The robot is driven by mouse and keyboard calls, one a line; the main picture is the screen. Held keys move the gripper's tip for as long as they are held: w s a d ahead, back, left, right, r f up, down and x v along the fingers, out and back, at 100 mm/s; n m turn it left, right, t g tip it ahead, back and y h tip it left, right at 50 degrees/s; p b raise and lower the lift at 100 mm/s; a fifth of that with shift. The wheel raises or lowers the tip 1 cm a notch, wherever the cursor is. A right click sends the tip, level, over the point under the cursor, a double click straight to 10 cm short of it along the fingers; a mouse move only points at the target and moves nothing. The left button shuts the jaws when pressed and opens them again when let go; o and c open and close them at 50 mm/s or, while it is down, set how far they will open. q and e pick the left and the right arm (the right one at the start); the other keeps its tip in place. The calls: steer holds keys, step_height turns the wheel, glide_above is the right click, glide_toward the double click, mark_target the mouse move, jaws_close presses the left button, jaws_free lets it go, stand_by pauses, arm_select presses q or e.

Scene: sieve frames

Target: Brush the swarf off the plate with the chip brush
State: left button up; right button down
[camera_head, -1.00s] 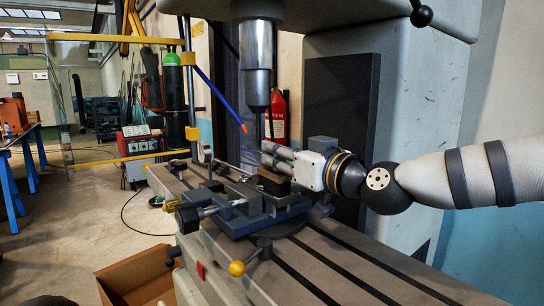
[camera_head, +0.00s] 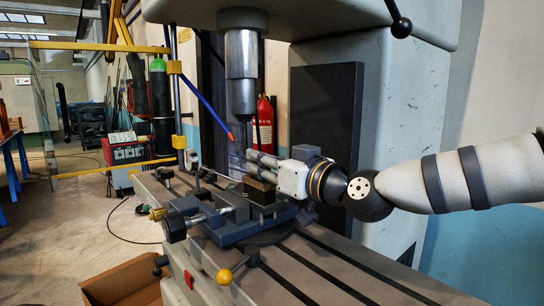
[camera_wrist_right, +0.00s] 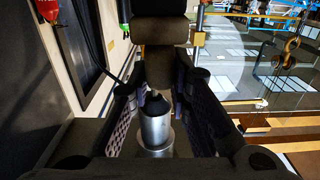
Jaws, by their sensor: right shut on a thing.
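My right gripper (camera_head: 254,165) reaches in from the right, just below the drill spindle. It is shut on a dark upright piece, apparently the chip brush (camera_head: 259,184), whose brownish block hangs below the fingers. In the right wrist view the dark brush (camera_wrist_right: 163,65) stands between the two fingers. The block is over the grey machine vise (camera_head: 235,232); I cannot tell whether it touches anything there. The plate and any swarf cannot be made out; the brush, gripper and vise may hide them. My left gripper is not in view.
The drill spindle (camera_head: 241,75) hangs close above the gripper and shows in the wrist view (camera_wrist_right: 156,128). A blue hose (camera_head: 212,108) slants down beside it. A yellow-knobbed handle (camera_head: 224,276) and a cardboard box (camera_head: 122,284) are in front. The slotted table is clear at right.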

steer(key=shift+s+a+r, duration=0.15)
steer(key=shift+s+a, duration=0.3)
steer(key=shift+a, duration=0.05)
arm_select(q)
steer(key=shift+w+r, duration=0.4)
arm_select(e)
steer(key=shift+a+f, duration=0.15)
steer(key=shift+f, duration=0.05)
steer(key=shift+w+d+f, duration=0.15)
steer(key=shift+w+d, duration=0.7)
steer(key=shift+d, duration=0.3)
steer(key=shift+w+d+b, duration=0.35)
steer(key=shift+d+b, duration=0.05)
steer(key=shift+d, duration=0.25)
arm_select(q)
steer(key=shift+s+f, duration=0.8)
